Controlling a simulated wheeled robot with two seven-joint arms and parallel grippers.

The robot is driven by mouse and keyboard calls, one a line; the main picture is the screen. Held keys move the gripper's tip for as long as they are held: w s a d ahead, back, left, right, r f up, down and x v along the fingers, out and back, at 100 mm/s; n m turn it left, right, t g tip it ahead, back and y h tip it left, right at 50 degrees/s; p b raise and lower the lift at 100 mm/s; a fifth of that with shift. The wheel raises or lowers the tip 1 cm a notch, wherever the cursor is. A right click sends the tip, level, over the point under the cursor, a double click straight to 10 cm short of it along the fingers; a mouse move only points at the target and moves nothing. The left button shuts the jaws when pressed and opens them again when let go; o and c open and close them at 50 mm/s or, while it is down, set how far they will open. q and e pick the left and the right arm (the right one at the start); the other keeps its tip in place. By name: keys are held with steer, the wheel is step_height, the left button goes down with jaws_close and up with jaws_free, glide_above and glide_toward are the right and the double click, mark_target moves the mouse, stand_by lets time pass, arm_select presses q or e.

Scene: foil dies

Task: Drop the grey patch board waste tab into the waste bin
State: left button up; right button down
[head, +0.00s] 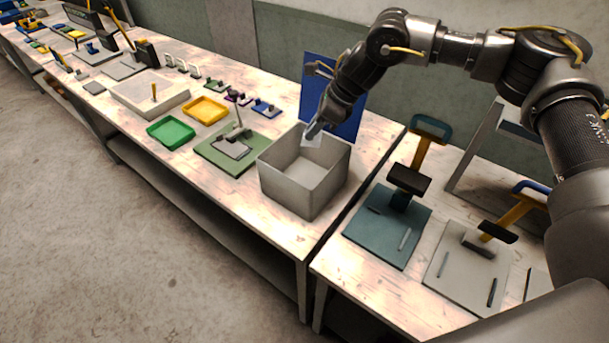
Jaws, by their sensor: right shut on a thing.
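My right gripper (312,133) is at the back part of the waste bin's opening, pointing down. It is shut on a small light grey piece, the waste tab (309,141), which hangs at the fingertips over the bin. The waste bin (296,190) is a grey open box near the right end of the long bench, and its visible inside looks empty. The tab's lower edge blends with the bin's pale inner wall, so its exact height is hard to tell. My left gripper is not in view.
Left of the bin are a green board (222,163) with a grey part on it, a green tray (171,132) and a yellow tray (205,110). A blue panel (347,125) stands behind the bin. Right, across a gap, a second bench holds a teal press (375,247).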

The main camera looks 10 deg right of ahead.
mark_target(318, 137)
steer(key=n, duration=0.1)
steer(key=n+g, duration=0.1)
steer(key=n, duration=0.1)
steer(key=shift+w+a+r+g, duration=0.1)
steer(key=shift+r+g, duration=0.15)
steer(key=shift+g, duration=0.05)
steer(key=shift+f, duration=0.1)
steer(key=shift+f+b, duration=1.55)
steer(key=shift+f, duration=1.4)
steer(key=c, duration=1.2)
jaws_free()
